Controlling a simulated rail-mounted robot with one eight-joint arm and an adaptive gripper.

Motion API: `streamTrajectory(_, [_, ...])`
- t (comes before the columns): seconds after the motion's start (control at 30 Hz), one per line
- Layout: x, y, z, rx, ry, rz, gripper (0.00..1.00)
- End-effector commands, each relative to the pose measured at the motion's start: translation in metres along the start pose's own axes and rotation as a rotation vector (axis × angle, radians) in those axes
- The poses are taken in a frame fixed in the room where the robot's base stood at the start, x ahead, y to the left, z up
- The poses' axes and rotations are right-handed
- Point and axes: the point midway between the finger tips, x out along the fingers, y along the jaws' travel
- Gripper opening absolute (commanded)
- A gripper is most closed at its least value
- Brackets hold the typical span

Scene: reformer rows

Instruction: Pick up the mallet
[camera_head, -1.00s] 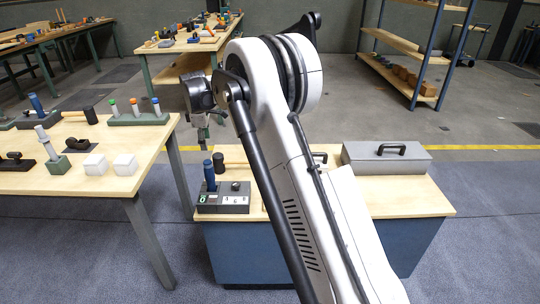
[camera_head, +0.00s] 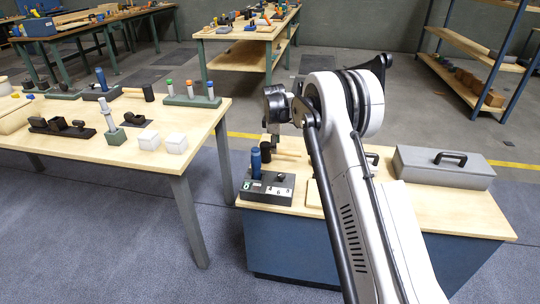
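Two mallet-like tools with black heads and pale wooden handles are in view. One mallet (camera_head: 148,92) lies at the back of the left table, its handle pointing left. The other mallet (camera_head: 265,152) lies on the blue cabinet's wooden top, behind the grey control box, partly hidden by my arm. My gripper (camera_head: 272,131) hangs under my wrist, just above and behind the cabinet mallet in the picture. It is small and edge-on, so its fingers do not show clearly. Nothing is seen held in it.
The control box (camera_head: 266,189) with a blue upright handle stands on the cabinet top (camera_head: 450,211). A grey lidded case (camera_head: 444,168) stands at right. The left table (camera_head: 70,150) carries white blocks, a blue-handled tool and a peg rack (camera_head: 192,101). Shelves stand at back right.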

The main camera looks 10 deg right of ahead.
Motion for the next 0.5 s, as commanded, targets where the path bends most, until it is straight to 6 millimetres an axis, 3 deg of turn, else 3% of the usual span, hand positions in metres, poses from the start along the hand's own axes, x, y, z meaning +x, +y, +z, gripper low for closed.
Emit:
streamTrajectory(0.33, [0.042,0.003,-0.002,0.000,0.000,0.000,0.42])
streamTrajectory(0.5, [0.051,0.003,-0.002,0.000,0.000,0.000,0.42])
